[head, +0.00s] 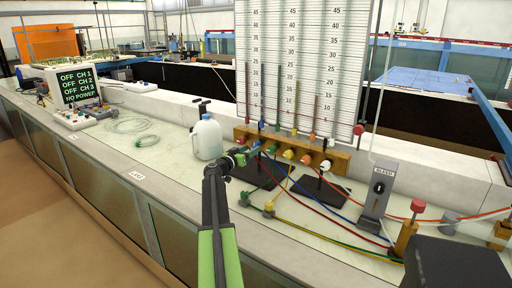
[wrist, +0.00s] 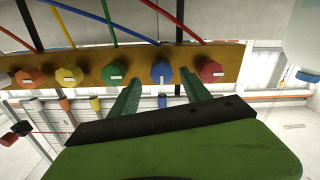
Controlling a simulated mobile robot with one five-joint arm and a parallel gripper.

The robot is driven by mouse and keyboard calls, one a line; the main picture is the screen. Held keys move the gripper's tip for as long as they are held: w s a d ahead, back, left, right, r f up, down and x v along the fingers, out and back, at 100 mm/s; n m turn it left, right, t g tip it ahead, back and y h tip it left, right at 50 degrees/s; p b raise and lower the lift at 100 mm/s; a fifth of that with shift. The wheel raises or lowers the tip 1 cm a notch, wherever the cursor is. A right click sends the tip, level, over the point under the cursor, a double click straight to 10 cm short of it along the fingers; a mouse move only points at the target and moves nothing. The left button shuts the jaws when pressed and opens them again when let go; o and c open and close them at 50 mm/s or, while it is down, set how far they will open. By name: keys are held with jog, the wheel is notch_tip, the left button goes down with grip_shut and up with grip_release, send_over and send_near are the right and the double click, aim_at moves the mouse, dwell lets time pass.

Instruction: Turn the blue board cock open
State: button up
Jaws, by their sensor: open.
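The wooden cock board (head: 345,161) stands below the tall scale panel and carries a row of coloured cocks. In the wrist view the blue cock (wrist: 161,71) sits on the board (wrist: 200,54) between the green cock (wrist: 114,70) and the red cock (wrist: 211,71). A pale mark on the blue cock runs upright in the picture. My gripper (wrist: 162,79) is open, its two green fingers on either side of the blue cock. I cannot tell whether they touch it. In the head view my gripper (head: 240,156) is at the board's left end, partly hiding the cocks there.
A white jug (head: 206,138) stands just left of my gripper. Coloured tubes (head: 320,188) run from the board across the bench. A grey bleed box (head: 379,188) stands to the right. The bench has free room left of the jug.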

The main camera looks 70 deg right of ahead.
aim_at(255, 146)
jog(key=x, duration=0.4)
jog(key=shift+d, duration=0.1)
jog(key=shift+c, duration=0.3)
